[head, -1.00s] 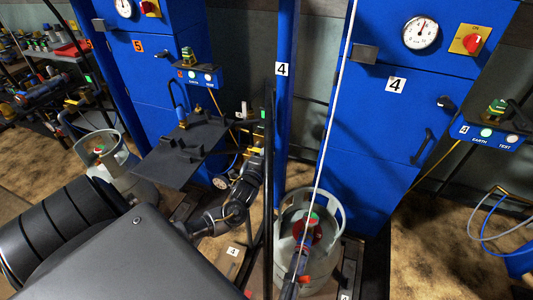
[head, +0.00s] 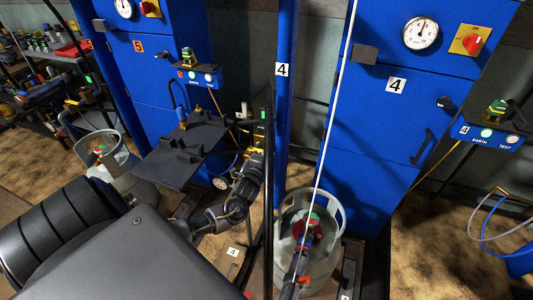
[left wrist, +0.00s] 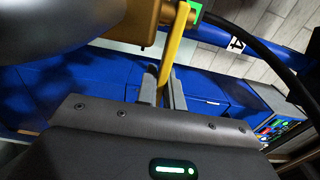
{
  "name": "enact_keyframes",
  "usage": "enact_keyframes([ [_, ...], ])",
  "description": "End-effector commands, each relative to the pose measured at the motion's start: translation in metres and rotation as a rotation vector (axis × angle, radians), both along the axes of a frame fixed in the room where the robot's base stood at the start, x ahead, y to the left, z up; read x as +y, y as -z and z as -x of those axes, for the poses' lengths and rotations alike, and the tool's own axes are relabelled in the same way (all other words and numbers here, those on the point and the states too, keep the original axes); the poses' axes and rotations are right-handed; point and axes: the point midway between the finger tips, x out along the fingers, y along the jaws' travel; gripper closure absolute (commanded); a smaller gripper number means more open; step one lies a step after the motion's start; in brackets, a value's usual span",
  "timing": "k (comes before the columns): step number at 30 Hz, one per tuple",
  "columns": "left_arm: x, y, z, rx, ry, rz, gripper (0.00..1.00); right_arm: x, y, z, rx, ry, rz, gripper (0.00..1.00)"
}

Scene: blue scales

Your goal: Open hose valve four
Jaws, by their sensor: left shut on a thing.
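In the left wrist view, a brass valve body (left wrist: 136,18) with a bright green tag (left wrist: 194,8) is at the top. Its yellow lever (left wrist: 172,50) points down into my left gripper (left wrist: 161,88), whose two grey fingers are closed on the lever's end. A black hose (left wrist: 250,38) runs off to the right from near the valve. The blue post (head: 285,130) bears a white 4 label, which also shows in the wrist view. In the head view the lever and my fingers cannot be made out clearly. My right gripper is not in view.
Blue cabinet four (head: 362,135) has a gauge (head: 421,33) and a red switch (head: 473,42). A grey gas cylinder (head: 335,225) stands below the post. Another gas cylinder (head: 125,170) is at left, near a dark shelf (head: 165,165).

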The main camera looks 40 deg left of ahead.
Motion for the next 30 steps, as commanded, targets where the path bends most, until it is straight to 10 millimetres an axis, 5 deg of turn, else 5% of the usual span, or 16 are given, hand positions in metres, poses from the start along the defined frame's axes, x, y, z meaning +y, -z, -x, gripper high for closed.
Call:
enact_keyframes([
  [9,-0.002,0.0,0.016,0.002,0.243,-0.005,1.0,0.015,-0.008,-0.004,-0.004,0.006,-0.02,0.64],
  [18,-0.003,0.0,0.017,0.001,0.26,0.0,1.0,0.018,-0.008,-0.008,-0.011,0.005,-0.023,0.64],
  [19,-0.003,0.0,0.017,0.001,0.259,0.0,0.89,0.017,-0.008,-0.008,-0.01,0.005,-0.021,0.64],
  [23,-0.003,0.0,0.017,0.001,0.259,0.0,0.72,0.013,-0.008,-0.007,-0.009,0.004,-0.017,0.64],
  [30,-0.003,0.0,0.016,0.001,0.259,0.0,0.69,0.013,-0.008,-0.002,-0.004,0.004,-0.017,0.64],
])
